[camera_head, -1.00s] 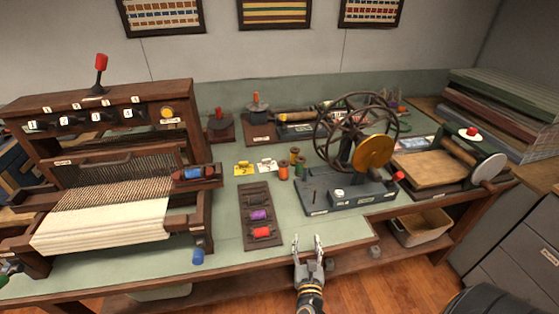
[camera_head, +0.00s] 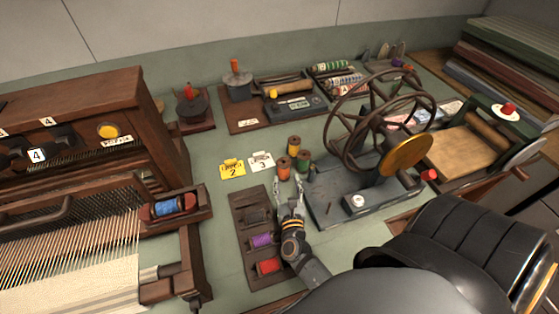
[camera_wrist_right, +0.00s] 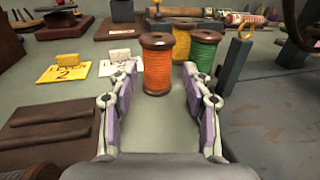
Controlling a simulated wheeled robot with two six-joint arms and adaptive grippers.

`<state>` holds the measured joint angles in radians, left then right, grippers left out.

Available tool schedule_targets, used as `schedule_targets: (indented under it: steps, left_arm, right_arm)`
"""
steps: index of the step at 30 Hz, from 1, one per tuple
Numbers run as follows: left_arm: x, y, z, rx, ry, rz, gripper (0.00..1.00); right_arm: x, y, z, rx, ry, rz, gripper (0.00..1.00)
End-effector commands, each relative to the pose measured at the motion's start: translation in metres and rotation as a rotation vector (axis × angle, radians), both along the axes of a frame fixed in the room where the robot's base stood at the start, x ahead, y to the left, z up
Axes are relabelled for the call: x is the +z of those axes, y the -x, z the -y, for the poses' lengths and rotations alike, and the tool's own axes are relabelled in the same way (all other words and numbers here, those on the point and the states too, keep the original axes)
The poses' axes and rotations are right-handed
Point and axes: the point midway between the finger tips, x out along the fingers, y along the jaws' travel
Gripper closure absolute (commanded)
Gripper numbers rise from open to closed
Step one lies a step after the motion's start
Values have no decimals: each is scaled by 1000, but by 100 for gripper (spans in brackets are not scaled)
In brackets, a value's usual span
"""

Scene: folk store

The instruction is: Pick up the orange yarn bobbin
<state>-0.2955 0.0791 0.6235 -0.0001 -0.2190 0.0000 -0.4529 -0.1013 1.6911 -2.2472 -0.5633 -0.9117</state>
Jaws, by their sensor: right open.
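The orange yarn bobbin (camera_head: 284,169) stands upright on the green table, in front of a yellow bobbin (camera_head: 294,146) and a green bobbin (camera_head: 304,160). In the right wrist view the orange bobbin (camera_wrist_right: 157,64) stands just beyond and between the fingertips, with the yellow bobbin (camera_wrist_right: 181,40) and green bobbin (camera_wrist_right: 203,56) behind and to its right. My right gripper (camera_head: 288,188) is open and empty, low over the table and pointing at the orange bobbin. Its two fingers (camera_wrist_right: 166,85) show apart in the wrist view. My left gripper is not in view.
A wooden tray (camera_head: 241,203) with purple and red bobbins lies left of my right gripper. A grey winder base (camera_head: 320,205) with a large wheel stands close on the right. Yellow card 2 (camera_head: 232,171) and white card 3 (camera_head: 262,163) lie left of the bobbins. A loom stands at left.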

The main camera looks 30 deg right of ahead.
Motion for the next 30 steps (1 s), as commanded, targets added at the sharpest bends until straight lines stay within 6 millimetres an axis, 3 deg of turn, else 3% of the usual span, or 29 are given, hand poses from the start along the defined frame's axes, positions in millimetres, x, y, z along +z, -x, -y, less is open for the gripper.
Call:
schedule_targets:
  steps: [7,20,25,30]
  left_arm:
    - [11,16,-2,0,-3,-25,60]
    - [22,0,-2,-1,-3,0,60]
    - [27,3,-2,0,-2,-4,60]
    - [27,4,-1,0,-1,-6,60]
  right_arm:
    - [5,-26,13,1,4,2,51]
    - [3,-61,31,1,2,1,51]
    - [2,-86,44,1,3,1,51]
    - [0,-94,48,0,-1,0,51]
